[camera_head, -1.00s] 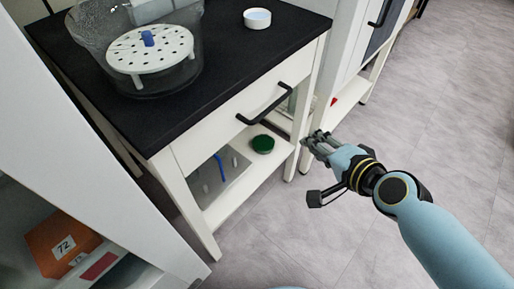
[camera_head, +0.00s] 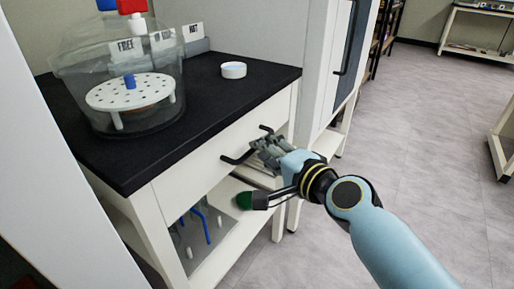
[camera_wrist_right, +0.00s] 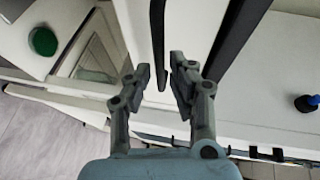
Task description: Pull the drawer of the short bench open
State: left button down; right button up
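The short bench has a black top (camera_head: 215,100) and a white drawer front (camera_head: 195,170), which looks closed. Its black bar handle (camera_head: 236,158) is partly hidden behind my right gripper (camera_head: 266,148). In the right wrist view, my right gripper (camera_wrist_right: 161,75) is open. The handle (camera_wrist_right: 157,40) shows between its two fingers, with a gap visible on each side; I cannot tell whether the fingertips reach past the bar. My left gripper is not in view.
On the bench top stand a clear chamber with a perforated white plate (camera_head: 130,92) and a small white dish (camera_head: 233,70). The lower shelf holds a green round object (camera_head: 244,200) and a blue item (camera_head: 203,222). A white cabinet (camera_head: 325,60) stands beside the bench. Open floor (camera_head: 420,170) lies to the right.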

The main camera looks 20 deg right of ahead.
jog(key=shift+x, duration=1.7)
grip_shut()
